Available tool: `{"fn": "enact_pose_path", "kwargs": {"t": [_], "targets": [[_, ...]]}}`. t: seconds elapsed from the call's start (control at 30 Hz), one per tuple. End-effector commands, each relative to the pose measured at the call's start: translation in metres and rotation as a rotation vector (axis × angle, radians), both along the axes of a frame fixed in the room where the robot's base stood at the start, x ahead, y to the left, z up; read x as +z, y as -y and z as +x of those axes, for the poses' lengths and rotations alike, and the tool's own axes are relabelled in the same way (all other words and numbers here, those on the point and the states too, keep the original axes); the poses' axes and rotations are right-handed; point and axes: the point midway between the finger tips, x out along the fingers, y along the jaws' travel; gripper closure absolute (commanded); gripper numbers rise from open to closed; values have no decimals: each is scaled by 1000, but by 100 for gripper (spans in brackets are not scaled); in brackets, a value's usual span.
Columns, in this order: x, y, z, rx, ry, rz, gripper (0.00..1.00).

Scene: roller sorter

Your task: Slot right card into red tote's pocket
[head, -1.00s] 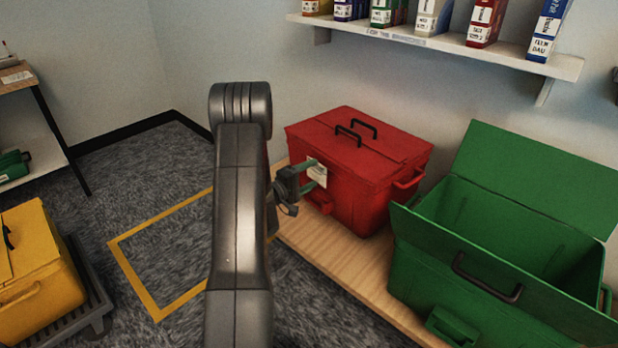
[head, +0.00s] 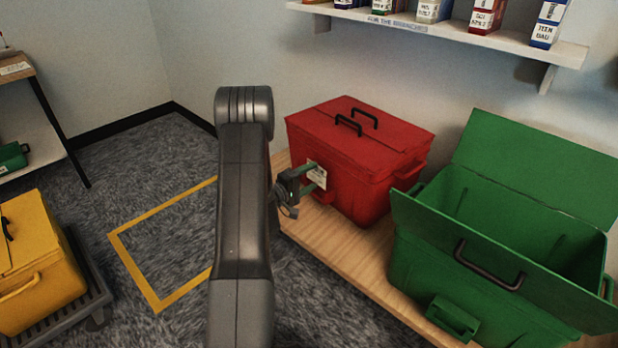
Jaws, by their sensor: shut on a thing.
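The red tote (head: 365,160) stands on the wooden bench, its lid closed, with two black handles on top. My gripper (head: 314,177) is at the tote's left-front face, its green-grey fingers shut on a white card (head: 317,172) with dark print. The card is upright and slightly tilted in front of that face. I cannot tell whether it touches the tote. A red pocket (head: 322,197) shows low on the same face, just below the card and partly hidden by the gripper.
A green tote (head: 480,250) with its lid open stands right of the red one on the bench (head: 335,240). A yellow tote (head: 40,270) sits on a dark cart at left. A shelf (head: 450,38) of boxes hangs above. Yellow tape (head: 135,265) marks bare carpet.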

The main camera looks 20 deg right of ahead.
Motion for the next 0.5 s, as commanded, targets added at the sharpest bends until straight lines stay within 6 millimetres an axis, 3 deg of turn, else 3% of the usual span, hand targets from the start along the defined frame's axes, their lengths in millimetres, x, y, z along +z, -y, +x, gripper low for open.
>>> {"fn": "enact_pose_path", "kwargs": {"t": [0.5], "targets": [[-5,0,0,0,0,0,58]]}}
